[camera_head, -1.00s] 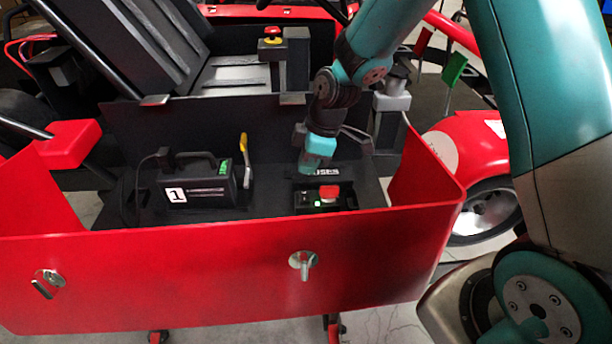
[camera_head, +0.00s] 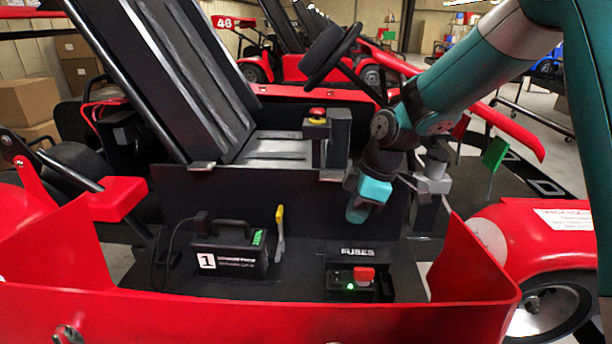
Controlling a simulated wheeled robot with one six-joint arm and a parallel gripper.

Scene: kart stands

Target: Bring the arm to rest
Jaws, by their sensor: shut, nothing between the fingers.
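My gripper (camera_head: 357,214) hangs at the end of my teal and black arm, pointing down. It is shut and empty, in the air above the fuse box (camera_head: 352,285) in the kart's bay. The fuse box has a red switch piece (camera_head: 364,274) and a small lit green light. The gripper is apart from it.
A black box marked 1 (camera_head: 229,250) with a handle stands left in the bay, beside a yellow-handled lever (camera_head: 280,229). A red panel (camera_head: 230,318) closes the near side. A green tag (camera_head: 494,153) is at right.

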